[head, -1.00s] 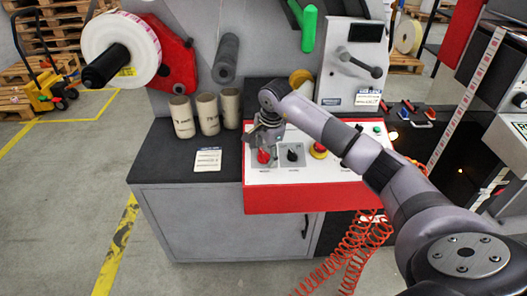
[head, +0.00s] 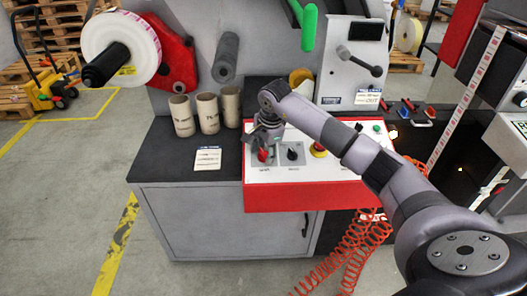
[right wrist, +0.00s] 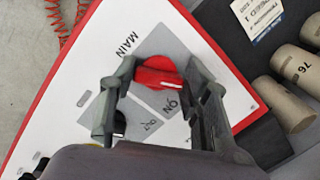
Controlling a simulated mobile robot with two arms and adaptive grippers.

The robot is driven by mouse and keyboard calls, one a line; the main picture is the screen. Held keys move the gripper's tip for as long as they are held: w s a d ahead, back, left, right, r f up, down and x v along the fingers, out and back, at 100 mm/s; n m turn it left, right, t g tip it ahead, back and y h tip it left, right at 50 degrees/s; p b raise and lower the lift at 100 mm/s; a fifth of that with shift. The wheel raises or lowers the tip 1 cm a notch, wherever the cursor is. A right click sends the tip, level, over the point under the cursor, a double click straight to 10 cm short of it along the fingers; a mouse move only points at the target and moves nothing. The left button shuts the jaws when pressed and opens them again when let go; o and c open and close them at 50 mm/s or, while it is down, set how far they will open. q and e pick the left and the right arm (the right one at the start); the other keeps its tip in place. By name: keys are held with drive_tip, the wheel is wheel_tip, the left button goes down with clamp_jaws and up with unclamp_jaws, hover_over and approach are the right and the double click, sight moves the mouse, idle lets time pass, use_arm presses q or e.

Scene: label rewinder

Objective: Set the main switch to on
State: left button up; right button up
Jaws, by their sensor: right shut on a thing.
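The main switch is a red rotary knob (right wrist: 158,73) on a grey plate marked MAIN and ON in the right wrist view. Its white mark lies on the side toward the word ON. In the head view the knob (head: 262,155) shows at the left of the white control panel (head: 330,165). My right gripper (right wrist: 163,76) is over the panel, with one finger on each side of the knob, shut on it. In the head view my right gripper (head: 263,148) partly covers the switch plate. My left gripper is in neither view.
A black knob (head: 292,153) and a yellow-ringed red button (head: 319,150) sit right of the switch. Several cardboard cores (head: 207,113) stand left of the panel. A lever (head: 360,63) rises behind it. Red coiled hoses (head: 345,258) hang below.

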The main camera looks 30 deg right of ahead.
drive_tip(key=shift+c, duration=0.7)
drive_tip(key=shift+m, duration=0.5)
drive_tip(key=m+b, duration=0.2)
drive_tip(key=m, duration=0.2)
drive_tip(key=shift+f+m+t, duration=0.1)
drive_tip(key=shift+m+t, duration=0.3)
drive_tip(key=m+b, duration=0.1)
drive_tip(key=m, duration=0.2)
drive_tip(key=m+b, duration=0.1)
drive_tip(key=m, duration=0.1)
drive_tip(key=shift+w+m+t+h, duration=0.1)
drive_tip(key=shift+m+t+h, duration=0.2)
drive_tip(key=shift+m+h, duration=0.1)
drive_tip(key=shift+m, duration=0.3)
drive_tip(key=o, duration=1.2)
drive_tip(key=shift+c, duration=0.2)
drive_tip(key=shift+r, duration=0.25)
